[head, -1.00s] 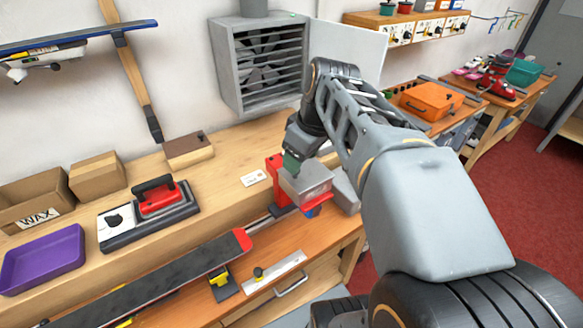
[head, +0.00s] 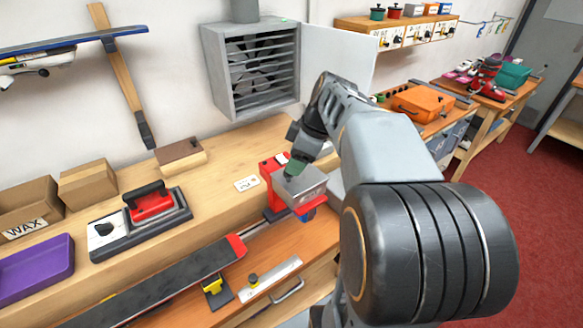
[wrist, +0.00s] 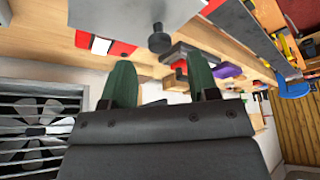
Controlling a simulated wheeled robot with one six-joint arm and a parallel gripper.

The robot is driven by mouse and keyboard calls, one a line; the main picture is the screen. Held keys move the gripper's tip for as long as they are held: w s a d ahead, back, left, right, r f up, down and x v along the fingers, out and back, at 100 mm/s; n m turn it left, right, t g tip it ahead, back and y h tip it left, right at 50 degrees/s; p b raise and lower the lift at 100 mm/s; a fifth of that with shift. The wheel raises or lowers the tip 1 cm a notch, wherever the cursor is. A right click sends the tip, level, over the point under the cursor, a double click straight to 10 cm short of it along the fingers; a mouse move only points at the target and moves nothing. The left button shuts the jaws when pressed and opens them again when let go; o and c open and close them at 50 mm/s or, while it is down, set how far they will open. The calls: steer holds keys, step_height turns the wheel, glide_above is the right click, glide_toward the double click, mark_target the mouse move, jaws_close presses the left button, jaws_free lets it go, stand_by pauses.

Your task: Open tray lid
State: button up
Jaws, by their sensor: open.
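A grey metal tray with a flat top (head: 306,181), which looks like its lid, sits on a red device (head: 274,190) at the bench's front edge. In the wrist view the grey lid (wrist: 115,14) shows at the top with a dark round knob (wrist: 159,40) sticking out from it. My gripper (head: 296,167) is over the lid in the head view. In the wrist view my gripper (wrist: 162,80) has its two green fingers apart, with nothing between the tips. The knob lies just beyond the fingertips, roughly in line with the gap. The lid looks shut.
A ski (head: 160,285) lies along the bench front, left of the red device. A waxing iron (head: 150,205), a purple tray (head: 35,268) and cardboard boxes (head: 88,182) stand to the left. A vent fan box (head: 252,75) hangs on the wall behind.

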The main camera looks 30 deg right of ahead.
steer(key=shift+x, duration=1.9)
steer(key=shift+c, duration=0.4)
jaws_close()
